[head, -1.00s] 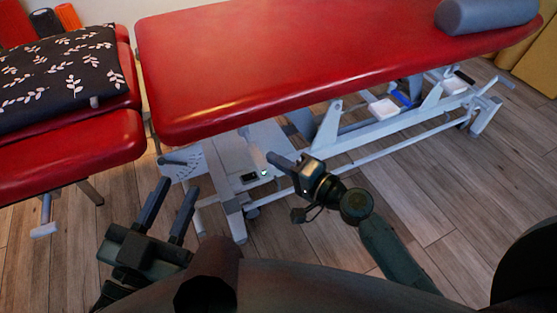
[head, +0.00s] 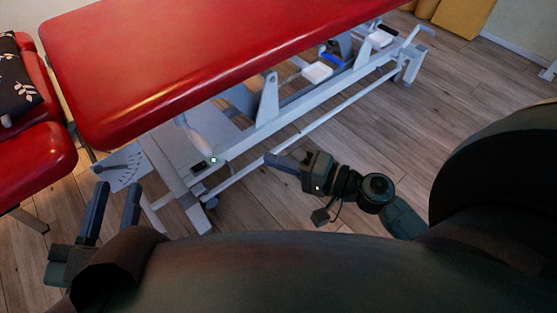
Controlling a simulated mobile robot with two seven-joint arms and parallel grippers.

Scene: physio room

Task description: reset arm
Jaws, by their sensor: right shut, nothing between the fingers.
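My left gripper (head: 115,208) is at the lower left in the head view. Its two fingers point up and stand apart, with nothing between them, over the wood floor. My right gripper (head: 272,160) is near the middle of the head view, in front of the treatment table's frame. Its fingers point left, are shut and hold nothing. My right arm runs from it toward the lower right.
A red treatment table (head: 200,65) on a grey metal frame (head: 300,125) spans the top. A red padded section (head: 35,160) with a dark leaf-patterned cushion (head: 15,85) is at the left. The wood floor (head: 480,75) at the right is clear.

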